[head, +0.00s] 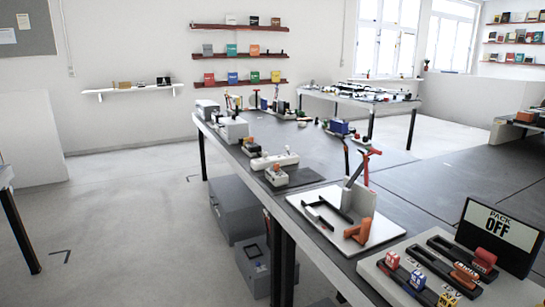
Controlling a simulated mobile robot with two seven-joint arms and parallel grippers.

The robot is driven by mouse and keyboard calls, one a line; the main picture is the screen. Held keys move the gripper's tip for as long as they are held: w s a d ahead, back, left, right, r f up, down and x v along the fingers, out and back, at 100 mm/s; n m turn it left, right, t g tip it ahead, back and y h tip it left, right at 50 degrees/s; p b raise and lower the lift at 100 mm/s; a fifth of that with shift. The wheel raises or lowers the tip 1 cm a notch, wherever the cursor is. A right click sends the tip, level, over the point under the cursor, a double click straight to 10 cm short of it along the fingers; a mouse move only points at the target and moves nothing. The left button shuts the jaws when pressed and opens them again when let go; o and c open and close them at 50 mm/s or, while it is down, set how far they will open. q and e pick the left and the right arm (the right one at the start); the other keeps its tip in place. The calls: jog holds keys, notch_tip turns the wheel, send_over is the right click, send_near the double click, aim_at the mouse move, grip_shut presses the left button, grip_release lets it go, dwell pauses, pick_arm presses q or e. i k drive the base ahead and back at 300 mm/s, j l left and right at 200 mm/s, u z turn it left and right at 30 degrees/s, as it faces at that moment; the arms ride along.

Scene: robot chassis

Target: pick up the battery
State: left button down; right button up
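No thing here is clearly marked as the battery. A light grey panel (380,277) at the bottom right carries long black slots, and an orange-red block (485,259) sits at the end of one. Another orange piece (465,274) lies just in front of it; I cannot tell whether either is the battery. A sign reading "PACK OFF" (499,228) stands behind them. Neither of my grippers shows in the head view.
A white tray (320,236) beside the panel holds an orange piece (358,231), a black frame and an upright holder with tools. Small patterned cubes, red (391,259) and blue (417,280), sit on the panel. The long grey table (300,178) has several devices; floor to its left is clear.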

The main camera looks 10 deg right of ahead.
aim_at(216, 116)
jog(key=i+j+u, duration=0.25)
jog(key=i, duration=0.3)
jog(key=i+l+u, duration=0.1)
jog(key=i+u, duration=0.15)
jog(key=i, duration=4.05)
jog(key=i+z, duration=0.15)
jog(key=i, duration=0.3)
jog(key=i+j+z, duration=0.15)
jog(key=i, duration=0.25)
jog(key=i+j+z, duration=0.2)
jog(key=i, duration=0.25)
jog(key=i+j+z, duration=0.15)
jog(key=i+z, duration=0.25)
jog(key=i+j+z, duration=0.3)
jog(key=z, duration=0.15)
jog(key=i+j+z, duration=0.25)
jog(key=z, duration=0.15)
jog(key=i+j+z, duration=0.2)
jog(key=j+z, duration=0.2)
jog(key=j, duration=0.15)
